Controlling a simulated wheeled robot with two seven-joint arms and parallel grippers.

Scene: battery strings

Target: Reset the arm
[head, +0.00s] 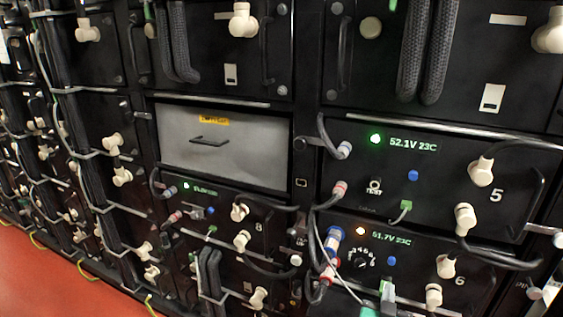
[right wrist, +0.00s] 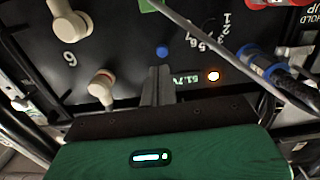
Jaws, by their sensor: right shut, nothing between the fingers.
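My right gripper (head: 387,288) shows at the bottom of the head view, in front of battery module 6 (head: 408,270). In the right wrist view its grey fingers (right wrist: 157,84) are together and empty, over the module's dark front panel, which appears upside down. The fingertips are close to a blue button (right wrist: 162,52) and the display in that view; whether they touch the panel I cannot tell. Module 6 has a lit orange light (head: 361,231) and its display reads about 51.7V 23C. My left gripper is in neither view.
Module 5 (head: 440,160) above has a green light and reads 52.1V 23C. Cream connectors (head: 446,266) and cables stick out from the panels. A thin pale cable (right wrist: 225,50) crosses close to my right gripper. A grey drawer (head: 225,160) is at the left; red floor (head: 40,285) lies lower left.

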